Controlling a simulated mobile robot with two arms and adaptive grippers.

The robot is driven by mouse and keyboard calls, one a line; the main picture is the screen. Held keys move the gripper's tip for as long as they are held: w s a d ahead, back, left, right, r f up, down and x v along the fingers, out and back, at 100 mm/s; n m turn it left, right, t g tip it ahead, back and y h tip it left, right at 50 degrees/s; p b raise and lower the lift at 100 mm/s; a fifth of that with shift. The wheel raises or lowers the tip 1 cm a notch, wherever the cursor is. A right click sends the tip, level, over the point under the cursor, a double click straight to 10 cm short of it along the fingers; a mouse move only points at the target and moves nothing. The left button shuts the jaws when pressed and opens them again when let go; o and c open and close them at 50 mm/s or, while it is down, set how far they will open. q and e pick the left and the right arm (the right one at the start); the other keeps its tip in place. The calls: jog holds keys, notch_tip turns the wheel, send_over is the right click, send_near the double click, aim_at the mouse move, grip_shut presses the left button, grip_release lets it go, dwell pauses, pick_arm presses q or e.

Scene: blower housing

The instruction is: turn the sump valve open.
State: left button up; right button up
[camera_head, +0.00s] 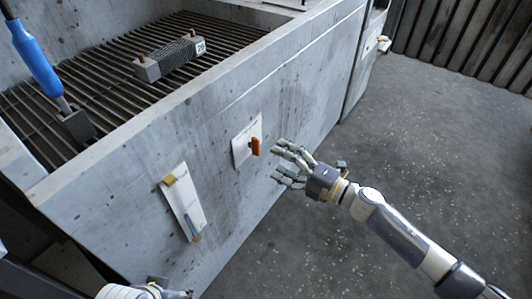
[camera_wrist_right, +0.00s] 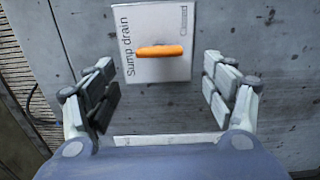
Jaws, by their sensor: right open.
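The sump valve's orange handle (camera_head: 256,146) sits on a pale plate (camera_head: 240,147) on the front wall of the grey metal housing. In the right wrist view the handle (camera_wrist_right: 160,51) lies crosswise on the plate (camera_wrist_right: 150,20), which reads "Sump drain"; the smaller print is not clear. My right gripper (camera_head: 278,163) is open just right of and below the handle in the head view. In the wrist view its fingers (camera_wrist_right: 158,62) stand either side of the plate, with nothing between them touching the handle. My left gripper (camera_head: 168,291) shows only partly at the bottom edge.
Above, a slatted grate (camera_head: 100,85) bears a grey block (camera_head: 168,57) and a blue-handled tool (camera_head: 38,62). The floor (camera_head: 440,140) at right is clear.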

jog(key=v, duration=0.5)
dwell(0.4)
